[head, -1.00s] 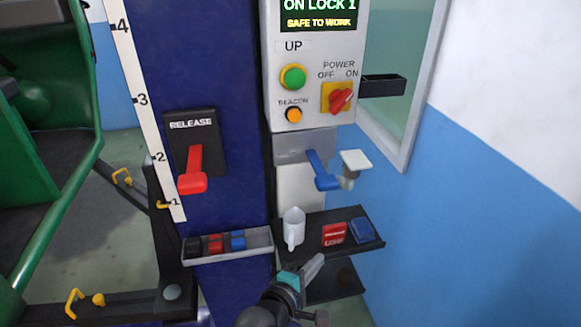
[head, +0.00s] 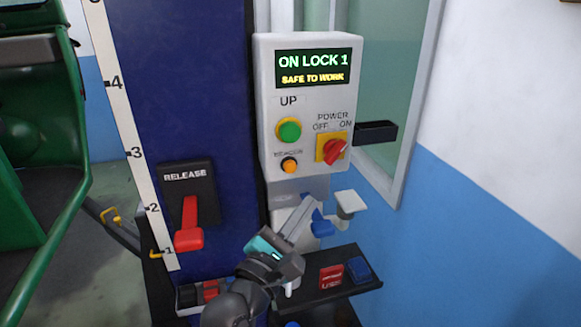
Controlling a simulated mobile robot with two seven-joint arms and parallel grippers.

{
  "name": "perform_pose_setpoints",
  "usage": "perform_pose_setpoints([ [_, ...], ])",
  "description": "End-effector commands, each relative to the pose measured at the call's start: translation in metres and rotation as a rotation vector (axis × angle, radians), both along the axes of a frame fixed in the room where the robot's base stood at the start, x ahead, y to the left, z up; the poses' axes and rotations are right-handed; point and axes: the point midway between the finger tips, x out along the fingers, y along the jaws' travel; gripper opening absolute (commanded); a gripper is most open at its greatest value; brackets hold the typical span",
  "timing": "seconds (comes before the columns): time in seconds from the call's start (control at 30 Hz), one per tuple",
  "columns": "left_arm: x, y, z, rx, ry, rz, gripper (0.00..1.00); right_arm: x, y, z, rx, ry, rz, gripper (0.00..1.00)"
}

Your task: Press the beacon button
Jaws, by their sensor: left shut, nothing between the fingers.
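The beacon button (head: 289,165) is a small orange round button low on the left of the grey control box, under a small, blurred label. My left gripper (head: 314,200) is shut and empty. It points up and to the right, its tips below and a little right of the button in the picture, in front of the bracket under the box. The tips look apart from the button. My left gripper hides part of the blue lever (head: 322,226) and most of the white jug. My right gripper is not in view.
The control box (head: 263,80) also has a green UP button (head: 289,130) and a red power switch (head: 335,151); its screen reads "ON LOCK 1, SAFE TO WORK". A red release lever (head: 189,225) is left. A dark shelf (head: 315,292) holds red and blue items.

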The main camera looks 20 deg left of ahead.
Motion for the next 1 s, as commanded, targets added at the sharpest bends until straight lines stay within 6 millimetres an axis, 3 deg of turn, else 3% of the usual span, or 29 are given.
perform_pose_setpoints([
  [0.27, 0.008, 0.005, -0.002, 0.005, -0.002, 0.0, 0.0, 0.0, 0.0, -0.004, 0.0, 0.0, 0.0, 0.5],
  [0.67, 0.053, 0.036, -0.003, 0.005, 0.0, 0.001, 0.0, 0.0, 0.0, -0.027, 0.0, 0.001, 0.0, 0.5],
  [1.0, 0.073, 0.049, 0.0, 0.003, 0.001, 0.0, 0.0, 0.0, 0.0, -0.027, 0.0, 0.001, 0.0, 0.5],
])
